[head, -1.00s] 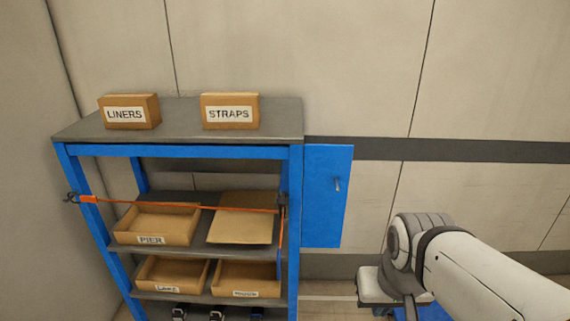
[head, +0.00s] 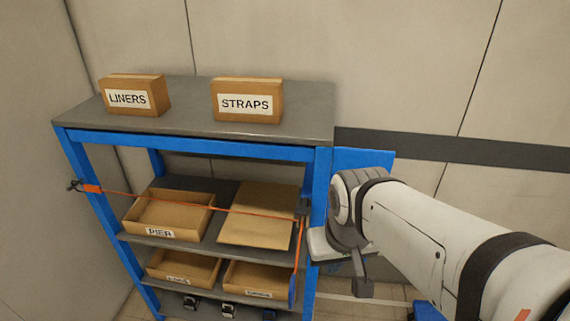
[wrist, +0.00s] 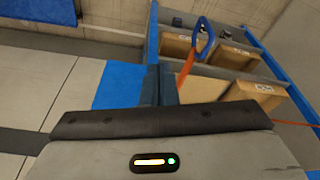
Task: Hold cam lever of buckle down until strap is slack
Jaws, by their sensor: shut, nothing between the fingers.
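The orange strap (head: 200,206) runs in a straight line across the rack front, from a dark hook on the left post to the dark buckle (head: 304,207) at the right post. Its tail hangs below the buckle and ends in a blue loop (head: 293,290). The loop also shows in the wrist view (wrist: 203,38), with orange webbing (wrist: 187,68) beside my fingers. I cannot make out the cam lever. My gripper (wrist: 160,85) is shut and empty, close to the right post; whether it touches the webbing is unclear. In the head view my arm hides the fingers.
LINERS (head: 128,98) and STRAPS (head: 245,103) boxes stand on top. A blue panel (head: 362,158) beside the right post is partly behind my arm.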

